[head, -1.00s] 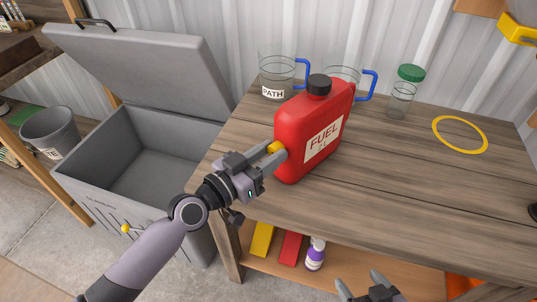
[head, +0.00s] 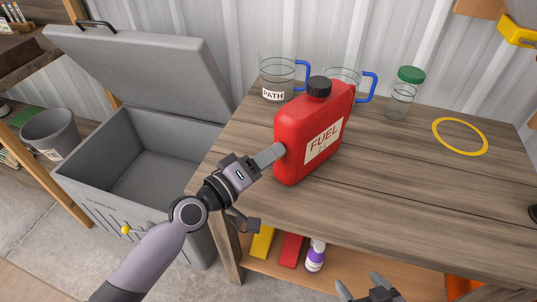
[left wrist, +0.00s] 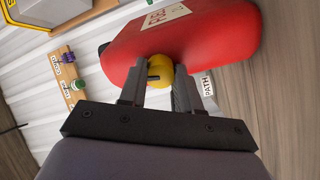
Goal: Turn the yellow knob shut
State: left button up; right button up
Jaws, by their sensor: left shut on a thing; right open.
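A red fuel can (head: 297,132) with a black cap and a "FUEL" label stands upright on the wooden bench. My left gripper (head: 277,152) is at the can's left side. In the left wrist view the yellow knob (left wrist: 160,70) sits on the red can (left wrist: 205,40), between the two fingertips of my left gripper (left wrist: 163,78), which is shut on it. In the head view the fingers hide the knob. My right gripper (head: 363,289) is open and empty at the bottom edge of the head view, in front of the bench.
Two clear jugs with blue handles, one labelled "PATH" (head: 275,80), stand behind the can. A green-lidded jar (head: 405,95) and a yellow ring (head: 460,151) are to the right. An open grey bin (head: 80,185) is left of the bench. The bench's front right is clear.

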pick_arm(q)
jog(key=shift+n, duration=1.3)
jog(key=o, duration=1.1)
jog(key=shift+c, duration=0.2)
jog(key=v, duration=0.7)
jog(key=shift+s, duration=0.1)
